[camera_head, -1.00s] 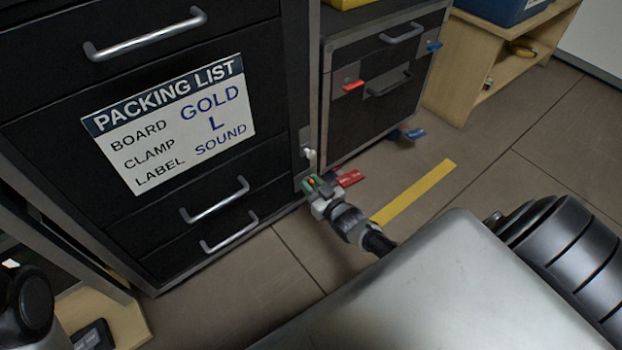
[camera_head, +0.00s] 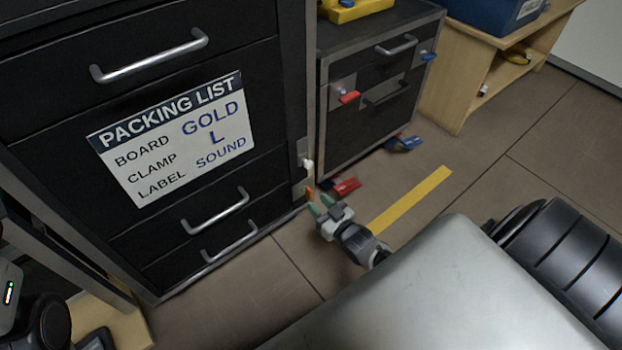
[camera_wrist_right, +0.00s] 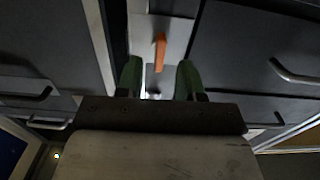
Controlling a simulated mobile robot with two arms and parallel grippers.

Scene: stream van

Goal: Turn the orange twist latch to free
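The orange twist latch (camera_wrist_right: 160,53) sits on a light plate in the upper middle of the right wrist view, its bar lying along the plate's length. In the head view it is a small orange spot (camera_head: 310,194) at the low corner of the black drawer cabinet. My right gripper (camera_wrist_right: 158,80) is open, its two green fingertips apart, one to each side below the latch. In the head view the right gripper (camera_head: 318,207) is just short of the latch, with a gap. My left gripper cannot be made out; only a dark arm part shows at the left edge.
The black cabinet (camera_head: 270,120) with a packing list sign stands at left. A second cabinet (camera_head: 345,140) with red and blue tags is behind. Red (camera_head: 345,187) and blue (camera_head: 403,143) tagged pieces are low beside it. Floor with a yellow stripe (camera_head: 410,200) is clear at right.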

